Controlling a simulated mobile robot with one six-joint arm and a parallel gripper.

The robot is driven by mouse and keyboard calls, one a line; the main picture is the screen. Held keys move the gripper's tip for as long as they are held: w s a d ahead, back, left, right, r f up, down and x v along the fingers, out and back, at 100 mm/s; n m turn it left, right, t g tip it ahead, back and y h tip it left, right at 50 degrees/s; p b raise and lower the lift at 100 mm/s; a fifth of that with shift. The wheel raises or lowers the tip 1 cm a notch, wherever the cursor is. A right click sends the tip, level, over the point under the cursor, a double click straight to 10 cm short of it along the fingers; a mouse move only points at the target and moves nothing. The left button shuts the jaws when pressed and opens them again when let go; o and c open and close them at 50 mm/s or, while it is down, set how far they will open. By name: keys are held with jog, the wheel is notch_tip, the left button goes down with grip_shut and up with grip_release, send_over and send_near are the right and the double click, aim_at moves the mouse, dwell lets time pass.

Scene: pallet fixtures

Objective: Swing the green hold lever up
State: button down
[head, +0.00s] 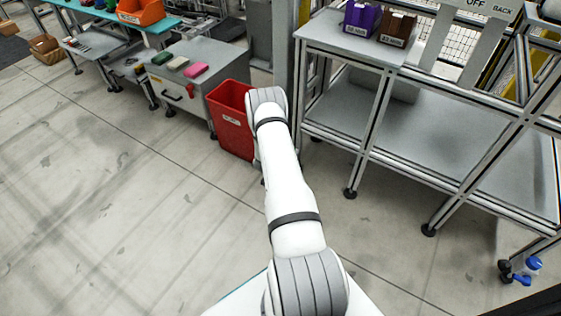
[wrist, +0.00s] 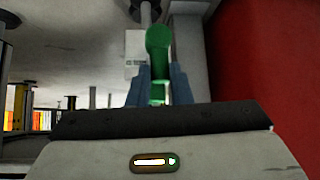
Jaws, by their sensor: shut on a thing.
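The green hold lever (wrist: 158,42) shows in the wrist view, at the upper middle, with its rounded end toward the top. My gripper (wrist: 158,88) has its two blue-grey fingers on either side of the lever's lower part and is shut on it. A pale label plate (wrist: 136,45) is on the surface behind the lever. In the head view my arm reaches away past the red bin, and my gripper and the lever are hidden there.
A red bin (head: 232,120) stands beside my arm; a red surface (wrist: 275,70) fills the wrist view's right side. A grey cabinet (head: 185,85) is to the left, a metal-framed table (head: 345,40) to the right.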

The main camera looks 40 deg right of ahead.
jog(key=c, duration=1.3)
grip_release()
jog(key=shift+r, duration=0.1)
jog(key=p+v, duration=0.3)
jog(key=v, duration=0.4)
jog(key=shift+a+r, duration=0.2)
jog(key=shift+s, duration=0.15)
